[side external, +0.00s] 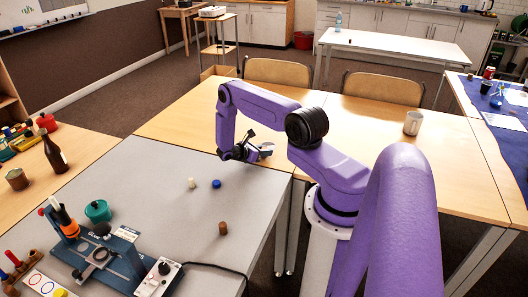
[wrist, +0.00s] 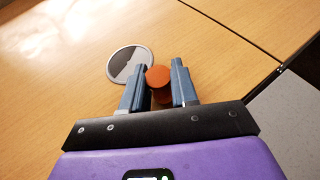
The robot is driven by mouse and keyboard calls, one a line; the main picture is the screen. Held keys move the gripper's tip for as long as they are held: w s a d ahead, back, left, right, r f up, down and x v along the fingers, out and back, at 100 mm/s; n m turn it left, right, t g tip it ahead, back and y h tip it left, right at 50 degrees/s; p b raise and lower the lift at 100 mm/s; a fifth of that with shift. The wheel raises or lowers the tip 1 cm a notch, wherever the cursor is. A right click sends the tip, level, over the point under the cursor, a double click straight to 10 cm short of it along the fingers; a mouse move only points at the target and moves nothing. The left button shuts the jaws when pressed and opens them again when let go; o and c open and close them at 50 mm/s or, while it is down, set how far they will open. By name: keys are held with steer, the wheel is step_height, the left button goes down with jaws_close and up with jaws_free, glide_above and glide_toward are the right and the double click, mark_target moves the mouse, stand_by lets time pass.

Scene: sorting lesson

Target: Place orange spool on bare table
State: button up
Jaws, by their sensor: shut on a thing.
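My gripper (wrist: 158,88) is shut on the orange spool (wrist: 158,76), which stands between its two fingertips in the wrist view. The spool is over the wooden table (wrist: 225,45); I cannot tell whether it touches the wood. In the side view my gripper (side external: 247,152) is at the near edge of the wooden table (side external: 180,116), beyond the grey table, and the spool cannot be made out there. A round grey thing with a pale rim (wrist: 128,63) lies just left of and beyond the spool in the wrist view.
The grey table (side external: 170,205) holds a white piece (side external: 192,183), a blue piece (side external: 216,184), a brown piece (side external: 223,228), a teal pot (side external: 98,211) and a blue-based device (side external: 105,262). A mug (side external: 412,123) stands far right. Much of the wooden table is clear.

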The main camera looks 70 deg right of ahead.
steer(key=shift+f, duration=0.1)
steer(key=o, duration=1)
